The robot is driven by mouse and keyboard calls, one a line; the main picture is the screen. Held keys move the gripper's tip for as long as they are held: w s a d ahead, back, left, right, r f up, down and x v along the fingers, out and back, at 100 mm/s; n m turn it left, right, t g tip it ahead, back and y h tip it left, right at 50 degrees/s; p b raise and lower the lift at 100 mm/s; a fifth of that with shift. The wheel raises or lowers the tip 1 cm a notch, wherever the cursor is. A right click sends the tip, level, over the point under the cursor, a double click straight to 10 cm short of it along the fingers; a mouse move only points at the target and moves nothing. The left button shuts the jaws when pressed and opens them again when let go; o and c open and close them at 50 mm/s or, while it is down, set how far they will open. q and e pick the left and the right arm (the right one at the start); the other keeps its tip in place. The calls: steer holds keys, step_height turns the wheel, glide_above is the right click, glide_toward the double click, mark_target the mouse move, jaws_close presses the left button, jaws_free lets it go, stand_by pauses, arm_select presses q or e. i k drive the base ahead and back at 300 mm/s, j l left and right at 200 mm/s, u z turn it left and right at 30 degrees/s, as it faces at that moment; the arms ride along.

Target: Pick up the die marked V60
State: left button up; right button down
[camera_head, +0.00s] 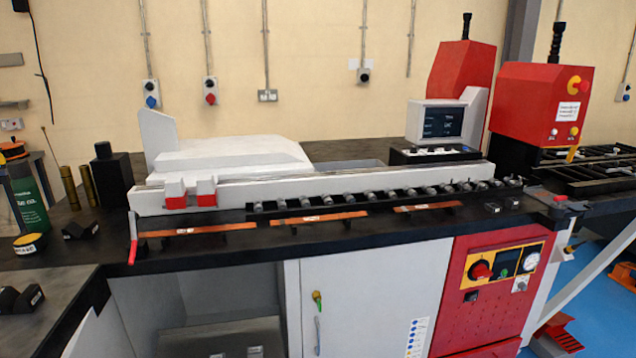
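Several small black notched blocks with white labels look like dies. One pair (80,229) lies on the dark bench top at the left, behind the yellow-topped tin. Another black block pair (20,299) lies on the near left bench, at the picture's left edge. Two more small black blocks, a left one (492,208) and a right one (512,202), sit at the right end of the machine bed. The labels are too small to read, so I cannot tell which die is marked V60. Neither of my grippers is in view.
Copper bars (318,217) lie on black supports along the bench front. A roller rail (380,196) runs behind them. A green can (30,205), a yellow-topped tin (29,244) and a black bottle-shaped object (112,180) stand at the left. A red lever (133,240) sticks up at the front edge.

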mark_target(73, 232)
steer(key=u, duration=0.85)
